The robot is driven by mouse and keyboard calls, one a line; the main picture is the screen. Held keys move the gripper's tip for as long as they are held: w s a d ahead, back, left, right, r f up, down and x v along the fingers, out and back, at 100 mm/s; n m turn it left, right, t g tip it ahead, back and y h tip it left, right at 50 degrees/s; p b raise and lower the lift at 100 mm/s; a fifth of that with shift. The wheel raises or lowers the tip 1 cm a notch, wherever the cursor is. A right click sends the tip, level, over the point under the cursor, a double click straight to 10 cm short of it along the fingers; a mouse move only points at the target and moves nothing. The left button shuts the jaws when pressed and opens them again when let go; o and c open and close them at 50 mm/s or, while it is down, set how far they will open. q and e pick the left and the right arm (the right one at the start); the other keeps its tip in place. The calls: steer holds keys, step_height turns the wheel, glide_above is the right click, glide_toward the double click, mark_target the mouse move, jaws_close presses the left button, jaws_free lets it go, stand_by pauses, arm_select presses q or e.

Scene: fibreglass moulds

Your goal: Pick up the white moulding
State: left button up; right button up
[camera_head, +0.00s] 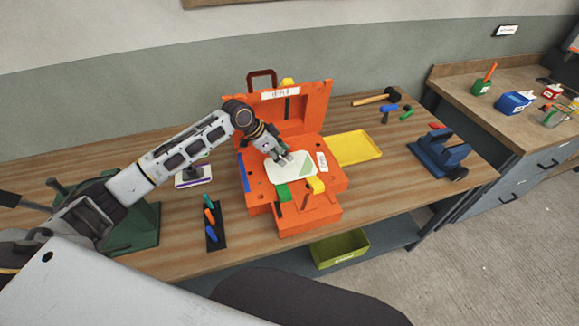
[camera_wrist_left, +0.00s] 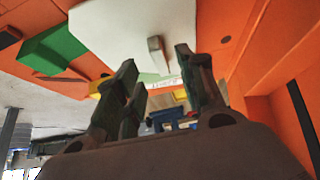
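The white moulding (camera_head: 291,168) lies in the lower half of the orange mould (camera_head: 262,187) on the workbench. It fills the upper middle of the left wrist view as a pale sheet (camera_wrist_left: 110,30), with a small grey upright tab on it. My left gripper (camera_head: 284,160) is over the moulding's upper edge in the head view. In the left wrist view its fingers (camera_wrist_left: 155,57) are apart, and the tab appears between their tips. I cannot tell whether they touch the moulding. Part of the moulding is hidden behind the gripper. My right gripper is not in view.
The mould's raised orange lid (camera_head: 310,108) stands behind the moulding. Green (camera_head: 283,192) and yellow (camera_head: 315,185) clamps sit at its front edge. A yellow tray (camera_head: 353,148) lies to the right, a blue vise (camera_head: 440,152) farther right. A dark tool strip (camera_head: 215,228) lies front left.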

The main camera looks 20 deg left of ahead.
mark_target(290, 167)
arm_select(q)
steer(key=shift+x, duration=1.5)
steer(key=shift+c, duration=0.4)
jaws_close()
